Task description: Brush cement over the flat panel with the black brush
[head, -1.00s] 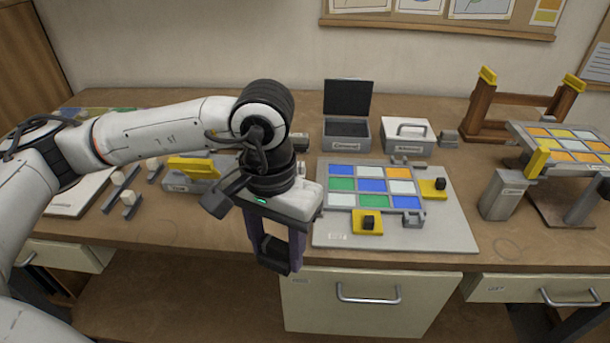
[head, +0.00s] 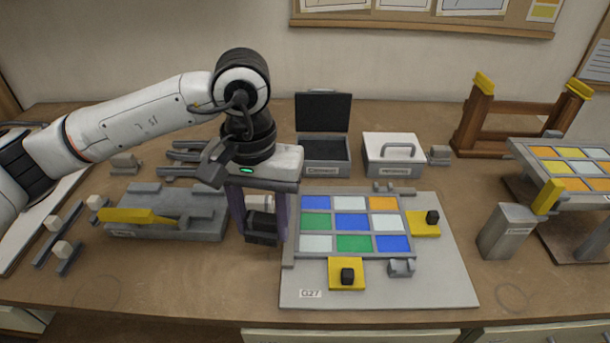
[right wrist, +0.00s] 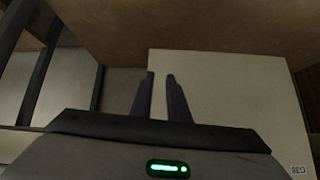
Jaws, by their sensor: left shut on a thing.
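The flat panel (head: 352,225) is a grid of blue, green, white and orange squares in grey strips. It lies on a pale board (head: 440,285) on the bench. My left gripper (head: 260,238) is just left of the panel, pointing down. It is shut on the black brush (head: 262,228), whose dark lower part shows between the purple fingers. I cannot tell whether the brush touches anything. An open grey cement box (head: 325,170) with its dark lid raised stands behind. My right gripper (right wrist: 161,95) shows in the right wrist view, empty, with a narrow gap between its fingers.
Yellow clamps with black knobs (head: 347,276) sit at the panel's front and right. A closed white box (head: 392,160) stands behind it. A grey rack with a yellow-handled tool (head: 138,215) lies left. A second panel (head: 570,168) stands tilted at right.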

